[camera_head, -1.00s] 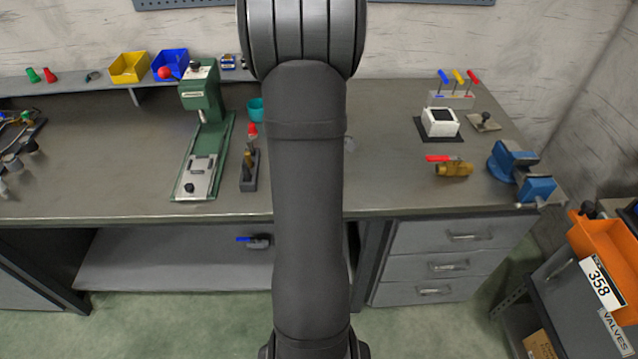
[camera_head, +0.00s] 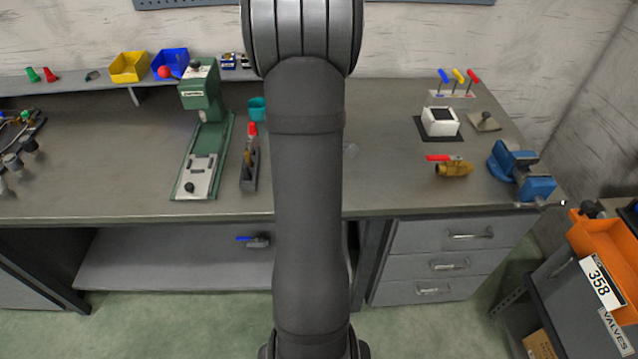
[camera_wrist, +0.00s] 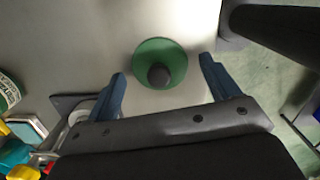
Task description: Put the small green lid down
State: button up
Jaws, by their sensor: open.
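The small green lid (camera_wrist: 160,55) shows in the wrist view as a round green disc with a dark knob at its centre. It lies on a plain grey surface (camera_wrist: 90,30), knob toward the camera. My gripper (camera_wrist: 160,82) is open, with its two blue fingers apart on either side of and below the lid in the picture. The fingers do not appear to touch the lid. In the head view my arm hides the gripper, and I cannot make out the lid there.
A dark bar (camera_wrist: 275,30) stands right of the lid in the wrist view. Coloured items (camera_wrist: 20,150) and a small tray (camera_wrist: 25,130) lie at lower left. In the head view, the bench holds a green press (camera_head: 205,130), a blue vise (camera_head: 520,170) and a brass valve (camera_head: 454,169).

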notch_tip(320, 180, up, 12)
jog(key=a, duration=0.1)
jog(key=shift+a, duration=0.2)
jog(key=shift+s+f, duration=0.15)
jog(key=shift+f, duration=0.05)
jog(key=f, duration=0.4)
jog(key=d+f, duration=0.1)
jog(key=f, duration=0.7)
jog(key=shift+d+f, duration=0.15)
jog(key=shift+d, duration=0.1)
notch_tip(320, 180, up, 3)
jog(key=shift+f, duration=0.1)
jog(key=shift+w+r, duration=0.2)
jog(key=shift+r, duration=0.35)
